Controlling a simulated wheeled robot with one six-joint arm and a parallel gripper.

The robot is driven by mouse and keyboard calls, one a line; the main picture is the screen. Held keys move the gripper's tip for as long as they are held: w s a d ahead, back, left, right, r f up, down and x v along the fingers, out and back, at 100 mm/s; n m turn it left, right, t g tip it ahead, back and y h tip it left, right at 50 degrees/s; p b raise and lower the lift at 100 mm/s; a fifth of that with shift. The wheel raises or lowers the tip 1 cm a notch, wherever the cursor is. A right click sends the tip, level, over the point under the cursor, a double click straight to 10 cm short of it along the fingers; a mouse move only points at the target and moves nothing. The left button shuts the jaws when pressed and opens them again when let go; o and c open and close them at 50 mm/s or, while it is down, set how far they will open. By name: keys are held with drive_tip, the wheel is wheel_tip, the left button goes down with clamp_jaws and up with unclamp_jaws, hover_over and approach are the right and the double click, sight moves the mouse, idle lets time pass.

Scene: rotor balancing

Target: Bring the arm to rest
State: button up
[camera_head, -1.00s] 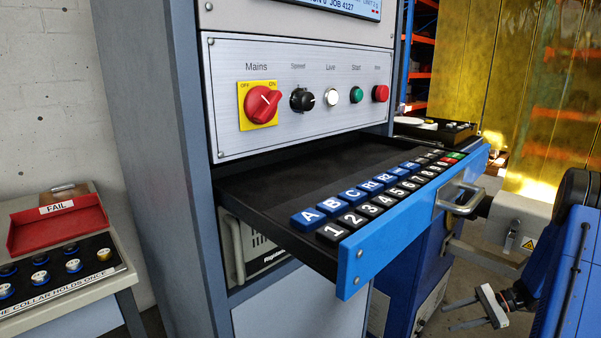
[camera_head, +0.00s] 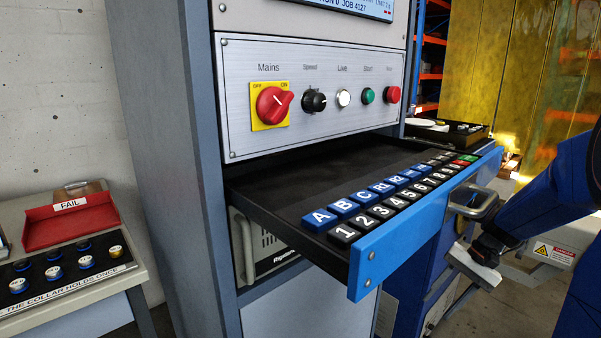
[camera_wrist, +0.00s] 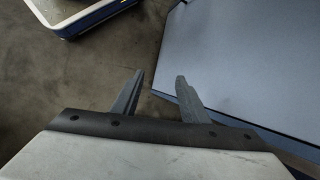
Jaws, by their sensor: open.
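My gripper (camera_wrist: 158,76) is open and empty in the wrist view, with its two grey fingers apart over the dark floor (camera_wrist: 60,95). In the head view the pale body of my gripper shows at the right, just below and in front of the drawer handle (camera_head: 474,201). It looks apart from the handle, though the overlap makes the gap hard to judge. My blue arm comes in from the right edge. The blue-fronted keypad drawer (camera_head: 420,229) stands pulled out of the grey cabinet (camera_head: 165,140), with rows of lettered and numbered keys.
Above the drawer is a panel with a red mains switch (camera_head: 272,105) and several knobs. A red FAIL tray (camera_head: 70,222) lies on a bench at the left. A flat blue-grey surface (camera_wrist: 250,70) fills the wrist view's right. A yellow curtain (camera_head: 515,75) hangs behind.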

drive_tip(key=s+a+r+n+t+h, duration=0.2)
drive_tip(key=s+r, duration=0.1)
drive_tip(key=s, duration=0.4)
drive_tip(key=s+a+r+n+t+h, duration=0.1)
drive_tip(key=s+a+r+n+h, duration=0.1)
drive_tip(key=s, duration=0.4)
drive_tip(key=s+a+r+n+t+h, duration=0.2)
drive_tip(key=s+a+r+n, duration=0.1)
drive_tip(key=s, duration=0.4)
drive_tip(key=shift+s+a+r+n+t, duration=0.3)
drive_tip(key=shift+a+r+n, duration=0.15)
drive_tip(key=shift+r, duration=0.4)
